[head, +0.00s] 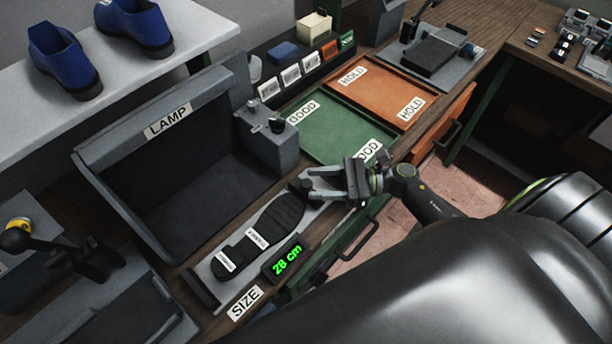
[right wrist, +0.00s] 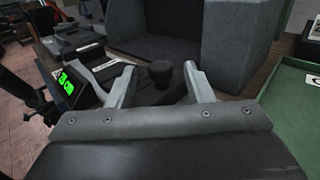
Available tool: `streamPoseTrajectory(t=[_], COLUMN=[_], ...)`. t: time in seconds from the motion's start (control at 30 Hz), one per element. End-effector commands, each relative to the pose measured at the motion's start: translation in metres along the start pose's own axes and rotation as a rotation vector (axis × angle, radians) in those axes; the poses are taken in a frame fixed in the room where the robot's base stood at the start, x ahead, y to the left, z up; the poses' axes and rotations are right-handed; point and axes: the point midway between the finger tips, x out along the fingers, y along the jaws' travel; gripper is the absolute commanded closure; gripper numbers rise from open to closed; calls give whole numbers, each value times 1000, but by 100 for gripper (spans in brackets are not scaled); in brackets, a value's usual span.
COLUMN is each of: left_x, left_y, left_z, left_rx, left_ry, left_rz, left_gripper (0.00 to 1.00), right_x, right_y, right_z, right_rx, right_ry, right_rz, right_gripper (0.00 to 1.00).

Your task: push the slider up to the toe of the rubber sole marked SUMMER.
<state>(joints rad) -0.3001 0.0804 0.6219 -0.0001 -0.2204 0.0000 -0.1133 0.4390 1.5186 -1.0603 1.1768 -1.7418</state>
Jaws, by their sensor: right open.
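A dark rubber sole (head: 275,222) lies on the grey sizing plate (head: 207,270), with small white labels whose print is too small to read. The slider's black knob (head: 301,184) is at the toe end of the plate; it also shows in the right wrist view (right wrist: 160,73). My right gripper (head: 309,184) is open, with its two pale fingers on either side of the knob. I cannot tell whether they touch it. The gripper hides part of the slider, so any gap to the toe is unclear. The display (head: 287,258) reads 28 cm. My left gripper is not in view.
The lamp box (head: 165,125) stands behind the plate, with a grey block (head: 266,140) at its right. A green tray (head: 335,135) and an orange tray (head: 375,90) lie farther right. A black-knobbed lever (head: 45,242) stands at left. Blue shoes (head: 140,25) sit on the shelf.

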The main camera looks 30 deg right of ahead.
Motion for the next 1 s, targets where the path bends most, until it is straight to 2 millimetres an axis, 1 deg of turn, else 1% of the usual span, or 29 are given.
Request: streamPoseTrajectory(t=[0.03, 0.1, 0.23, 0.37, 0.6, 0.63, 0.67, 0.87, 0.9, 1.0], left_x=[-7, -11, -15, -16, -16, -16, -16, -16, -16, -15], left_y=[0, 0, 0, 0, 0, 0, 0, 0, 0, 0], left_z=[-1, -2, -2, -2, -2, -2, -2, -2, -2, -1], left_rx=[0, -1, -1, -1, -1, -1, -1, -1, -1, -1], left_ry=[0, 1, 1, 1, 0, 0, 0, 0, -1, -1], left_rz=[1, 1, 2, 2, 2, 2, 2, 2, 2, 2], left_gripper=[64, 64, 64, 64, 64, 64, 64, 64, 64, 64], right_x=[9, 18, 29, 34, 35, 35, 35, 35, 34, 35], right_y=[0, 0, 0, 0, 0, 0, 0, 0, 0, 0], right_z=[4, 3, 1, 0, -1, -1, 0, 0, 0, -1], right_rx=[2, 1, 2, 1, 0, 0, 0, 0, 0, 0], right_ry=[-3, -2, 0, 0, 1, 1, 1, 1, 1, 1], right_rz=[0, -1, -1, 0, 0, 0, 0, 0, 0, 0], right_gripper=[53, 53, 53, 53, 53, 54, 58, 84, 86, 86])
